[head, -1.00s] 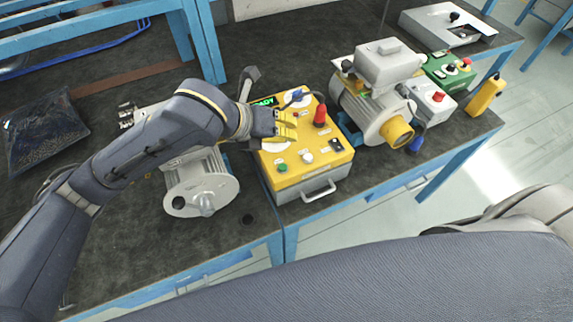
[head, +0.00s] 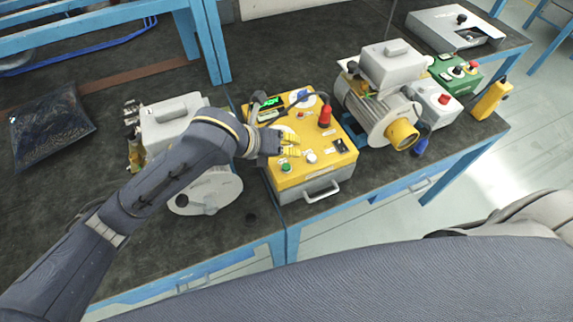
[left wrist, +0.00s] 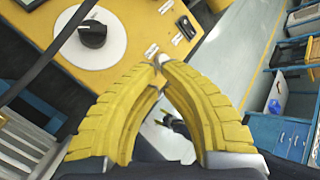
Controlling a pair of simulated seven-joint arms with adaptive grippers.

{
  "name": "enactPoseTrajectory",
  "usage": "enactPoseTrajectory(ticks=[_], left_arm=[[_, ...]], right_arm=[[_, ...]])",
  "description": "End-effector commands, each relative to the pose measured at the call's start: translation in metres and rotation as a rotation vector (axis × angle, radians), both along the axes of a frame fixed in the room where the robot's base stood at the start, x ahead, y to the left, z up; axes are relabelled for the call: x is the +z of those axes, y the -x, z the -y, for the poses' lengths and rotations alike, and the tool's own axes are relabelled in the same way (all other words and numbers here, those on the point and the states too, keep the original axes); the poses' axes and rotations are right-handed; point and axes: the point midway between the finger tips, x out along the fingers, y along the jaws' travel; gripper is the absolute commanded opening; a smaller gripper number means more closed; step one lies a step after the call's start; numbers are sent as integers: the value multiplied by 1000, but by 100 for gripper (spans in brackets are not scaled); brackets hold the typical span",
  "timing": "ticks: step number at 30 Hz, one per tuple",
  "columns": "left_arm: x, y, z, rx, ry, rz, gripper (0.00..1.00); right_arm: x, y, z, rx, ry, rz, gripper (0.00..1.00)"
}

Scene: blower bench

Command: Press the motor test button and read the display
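The yellow-topped test box (head: 325,172) stands on the bench with its handle facing the front edge. Its display (head: 270,102) is lit green; the text is too small to read. A green button (head: 286,167) and a white button (head: 310,158) sit near its front; their labels are not legible. My left gripper (head: 296,144) is over the box top, just behind these buttons. In the left wrist view its yellow fingers (left wrist: 158,62) meet at the tips, with nothing seen between them. A white button top (left wrist: 166,57) shows right at the fingertips; contact is unclear. My right gripper is out of view.
A red plug (head: 325,117) with a cable stands on the box. A grey blower with a yellow outlet (head: 403,134) is close on its right; another blower (head: 205,193) is on its left under my arm.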

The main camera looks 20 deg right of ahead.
Motion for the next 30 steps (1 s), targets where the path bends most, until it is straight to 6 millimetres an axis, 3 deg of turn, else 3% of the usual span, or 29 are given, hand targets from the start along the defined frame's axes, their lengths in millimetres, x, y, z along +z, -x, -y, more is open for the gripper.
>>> enactPoseTrajectory(ticks=[10, 24, 25, 30], left_arm=[[-24, 0, 0, 0, 0, -1, 0], [-28, 0, 0, 0, 0, 1, 0], [-28, 0, 0, 0, 0, 1, 4], [-28, 0, 0, -1, 0, 1, 0]], right_arm=[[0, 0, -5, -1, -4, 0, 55], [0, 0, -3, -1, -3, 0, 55], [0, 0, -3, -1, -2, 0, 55], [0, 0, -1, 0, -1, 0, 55]])
